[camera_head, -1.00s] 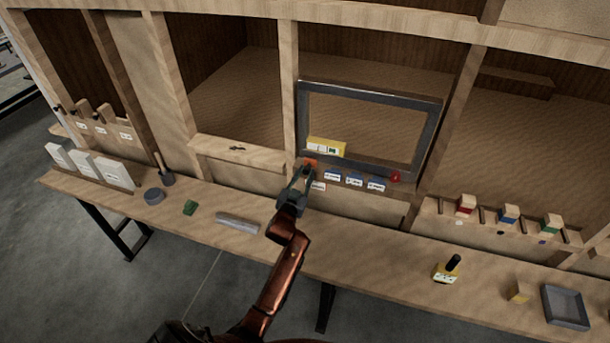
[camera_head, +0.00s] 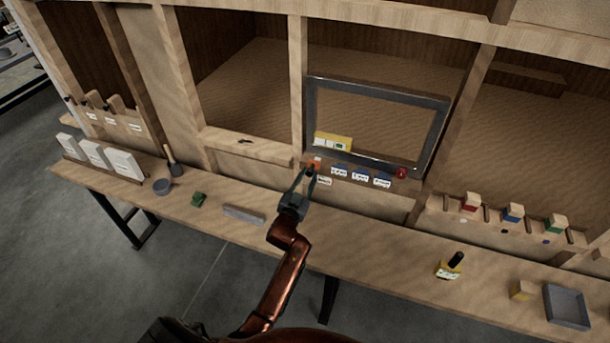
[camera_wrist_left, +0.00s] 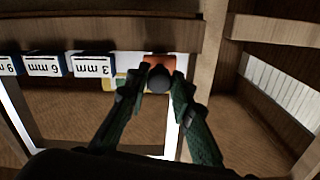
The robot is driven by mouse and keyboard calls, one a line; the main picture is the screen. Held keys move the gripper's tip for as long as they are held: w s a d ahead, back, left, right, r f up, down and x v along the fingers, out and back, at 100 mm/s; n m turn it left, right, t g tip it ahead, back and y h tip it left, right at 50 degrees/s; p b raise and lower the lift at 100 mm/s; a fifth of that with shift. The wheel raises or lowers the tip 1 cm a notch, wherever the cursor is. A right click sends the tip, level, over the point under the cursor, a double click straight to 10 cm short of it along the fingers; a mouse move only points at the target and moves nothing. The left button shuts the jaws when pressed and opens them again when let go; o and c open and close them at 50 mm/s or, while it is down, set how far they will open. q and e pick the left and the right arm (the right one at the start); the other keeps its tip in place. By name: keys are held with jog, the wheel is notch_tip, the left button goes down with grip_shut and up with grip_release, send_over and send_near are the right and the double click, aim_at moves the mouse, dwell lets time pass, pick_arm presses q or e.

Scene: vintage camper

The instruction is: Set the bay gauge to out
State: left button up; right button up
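No label naming the bay gauge is readable. An orange piece (camera_head: 314,165) sits at the left end of the ledge under the dark window frame (camera_head: 446,118); the wrist view shows it too (camera_wrist_left: 156,61). In the left wrist view, a dark round knob (camera_wrist_left: 160,79) stands in front of it. My left gripper (camera_head: 307,176) is just below the orange piece. Its fingers (camera_wrist_left: 161,84) are apart, one on each side of the knob; contact is unclear. A yellow block with a white-and-green face (camera_head: 333,143) sits in the frame's lower left corner. My right gripper is out of view.
Blue blocks with white labels (camera_head: 360,176) line the ledge right of the orange piece, the nearest reading 3 mm (camera_wrist_left: 92,66). A red knob (camera_head: 401,172) ends the row. The bench (camera_head: 380,240) below holds a grey bar (camera_head: 244,214) and a yellow-and-black item (camera_head: 450,266).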

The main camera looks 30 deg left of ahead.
pick_arm(q)
jog(key=o, duration=0.4)
jog(key=shift+s, duration=0.1)
jog(key=shift+o, duration=0.2)
jog(key=shift+s, duration=0.25)
jog(key=s+d, duration=0.2)
jog(key=s, duration=0.9)
jog(key=shift+s, duration=0.15)
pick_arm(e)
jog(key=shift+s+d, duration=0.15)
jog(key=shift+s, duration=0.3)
